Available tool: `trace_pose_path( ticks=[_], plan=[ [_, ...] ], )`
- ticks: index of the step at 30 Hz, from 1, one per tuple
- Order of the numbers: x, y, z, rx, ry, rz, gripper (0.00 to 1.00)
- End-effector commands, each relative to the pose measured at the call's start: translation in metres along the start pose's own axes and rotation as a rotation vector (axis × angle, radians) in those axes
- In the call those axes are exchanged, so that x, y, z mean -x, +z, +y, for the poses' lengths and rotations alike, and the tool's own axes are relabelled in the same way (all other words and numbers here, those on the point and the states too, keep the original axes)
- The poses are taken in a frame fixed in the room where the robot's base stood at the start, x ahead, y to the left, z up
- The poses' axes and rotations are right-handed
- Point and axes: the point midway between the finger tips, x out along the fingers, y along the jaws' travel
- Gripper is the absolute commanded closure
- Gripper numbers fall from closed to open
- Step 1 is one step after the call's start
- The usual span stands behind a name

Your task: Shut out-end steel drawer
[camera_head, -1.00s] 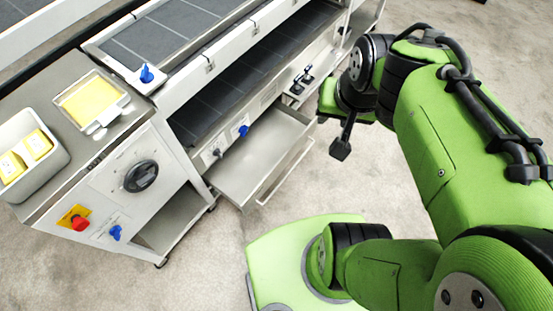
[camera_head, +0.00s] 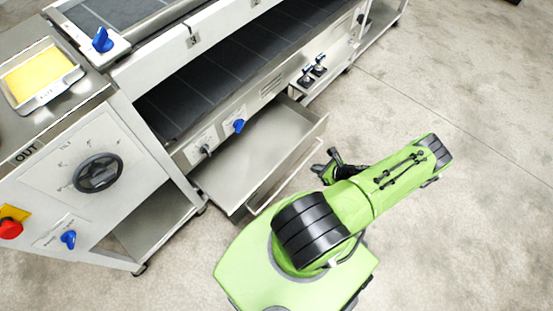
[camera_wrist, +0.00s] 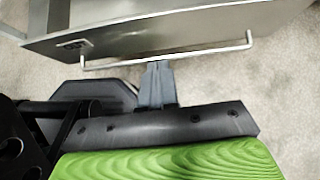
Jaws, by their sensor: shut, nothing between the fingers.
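The steel drawer (camera_head: 237,185) stands pulled out from under the roller sheeter, near the end marked OUT. It is an open grey tray with a bar handle (camera_head: 284,176) along its front. In the wrist view the drawer front (camera_wrist: 150,32) fills the top, with its handle (camera_wrist: 168,58) across the picture. My gripper (camera_wrist: 157,66) is shut and empty, its fingertips close to the middle of the handle; I cannot tell whether they touch it. In the head view my gripper (camera_head: 318,168) is small and partly hidden, just right of the drawer front.
The roller sheeter (camera_head: 150,160) stands at the left, with a black handwheel (camera_head: 98,172), a red stop button (camera_head: 10,228) and blue knobs. Its legs reach the floor beside the drawer. Concrete floor (camera_head: 470,220) is clear to the right.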

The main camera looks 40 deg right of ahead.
Motion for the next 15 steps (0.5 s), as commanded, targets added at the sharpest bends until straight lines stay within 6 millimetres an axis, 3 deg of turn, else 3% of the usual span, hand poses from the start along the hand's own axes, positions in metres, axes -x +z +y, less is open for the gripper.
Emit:
trace_pose_path(
  ticks=[5,15],
  plan=[
    [-0.014,-0.005,0.001,-0.033,-0.014,-0.01,1.0],
    [-0.088,-0.006,0.002,-0.029,-0.009,-0.008,1.0]
  ],
)
